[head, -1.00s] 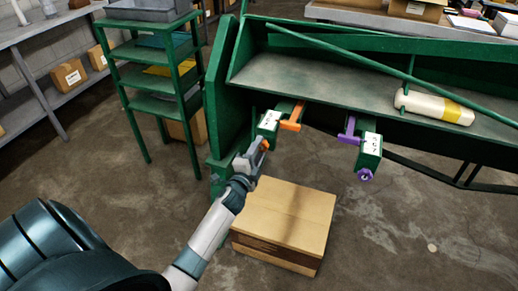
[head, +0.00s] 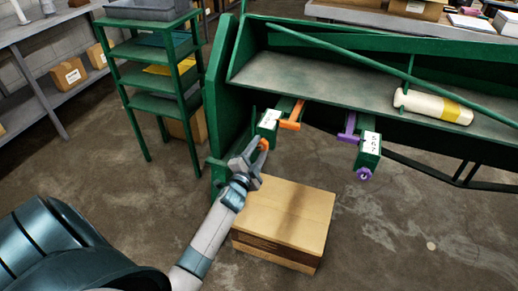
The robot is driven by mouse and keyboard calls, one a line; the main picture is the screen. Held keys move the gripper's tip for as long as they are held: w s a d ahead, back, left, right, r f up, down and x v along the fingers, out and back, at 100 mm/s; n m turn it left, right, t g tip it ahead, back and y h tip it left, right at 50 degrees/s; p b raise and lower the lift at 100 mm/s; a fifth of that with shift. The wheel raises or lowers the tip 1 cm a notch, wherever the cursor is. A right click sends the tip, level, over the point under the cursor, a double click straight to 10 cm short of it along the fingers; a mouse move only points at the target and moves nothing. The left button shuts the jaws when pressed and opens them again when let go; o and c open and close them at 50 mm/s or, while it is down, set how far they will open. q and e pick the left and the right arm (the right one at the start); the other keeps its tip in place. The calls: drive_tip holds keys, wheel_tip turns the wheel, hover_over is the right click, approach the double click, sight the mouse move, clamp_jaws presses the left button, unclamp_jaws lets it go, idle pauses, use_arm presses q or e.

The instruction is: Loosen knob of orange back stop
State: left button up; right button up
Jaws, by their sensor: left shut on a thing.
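The orange back stop (head: 291,117) shows as an orange bar at the lower edge of the green machine, on the left. Its green block (head: 268,121) with a white label hangs in front of it. The orange knob (head: 264,144) is at the block's near end, partly covered by my gripper. My left gripper (head: 259,152) is shut on the orange knob, one finger on each side. My right gripper is not in view.
A purple back stop (head: 347,130) with a purple knob (head: 364,174) hangs to the right. A cardboard box (head: 285,217) stands on the floor below my gripper. A green shelf rack (head: 155,104) stands at left. A white roll (head: 433,106) lies on the machine's bed.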

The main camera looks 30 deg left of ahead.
use_arm(q)
drive_tip(key=o, duration=1)
drive_tip(key=shift+f, duration=0.1)
drive_tip(key=shift+s, duration=0.1)
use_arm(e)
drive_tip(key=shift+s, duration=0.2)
use_arm(q)
drive_tip(key=shift+s, duration=0.2)
drive_tip(key=b+v, duration=0.2)
drive_tip(key=v, duration=1.5)
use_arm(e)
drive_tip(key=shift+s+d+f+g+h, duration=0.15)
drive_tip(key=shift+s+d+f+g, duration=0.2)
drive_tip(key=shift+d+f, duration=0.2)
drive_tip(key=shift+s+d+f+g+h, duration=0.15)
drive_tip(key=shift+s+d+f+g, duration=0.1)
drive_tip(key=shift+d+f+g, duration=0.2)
use_arm(q)
drive_tip(key=shift+w+d, duration=0.1)
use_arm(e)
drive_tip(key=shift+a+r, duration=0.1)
